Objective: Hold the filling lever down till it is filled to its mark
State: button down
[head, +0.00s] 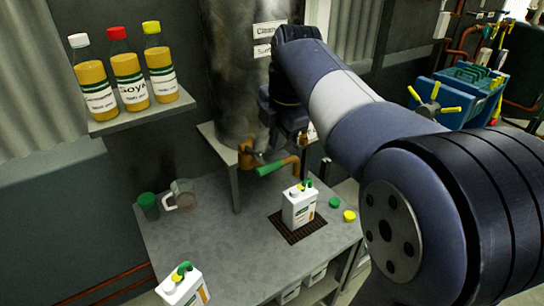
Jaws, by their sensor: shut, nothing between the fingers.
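The filling lever (273,167) has a green handle and sits at the brass tap (246,155) at the foot of a large metal tank. The tap's curved spout reaches right, above a white jug (299,207) that stands upright on a dark drip grate (290,232). My gripper (283,139) is shut and empty, pointing down just above the lever and tap. Its fingertips are small and dark here, so I cannot tell whether they touch the lever. The jug's fill level and mark are too small to read.
Another white jug (183,287) stands at the front left. A green cap (334,203) and a yellow cap (349,216) lie right of the grate. A clear pitcher (183,194) and a green cup (148,206) stand at left. Three oil bottles (128,76) stand on a shelf.

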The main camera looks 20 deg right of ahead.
aim_at(272, 168)
jog(key=x, duration=0.6)
jog(key=shift+w+f, duration=0.1)
jog(key=shift+f, duration=0.15)
jog(key=f+b, duration=0.1)
jog(key=f+t+b, duration=0.1)
jog(key=b, duration=0.1)
jog(key=shift+s, duration=0.25)
jog(key=f+t+b, duration=0.1)
jog(key=b, duration=0.2)
jog(key=f+t+b, duration=0.1)
jog(key=f+b, duration=0.1)
jog(key=b, duration=0.2)
jog(key=f+y+b, duration=0.1)
jog(key=b, duration=0.3)
jog(key=shift+s+d+f+t, duration=0.1)
jog(key=shift+s+f+t, duration=0.2)
jog(key=shift+f+t, duration=0.1)
jog(key=shift+f, duration=0.15)
dwell(4.4)
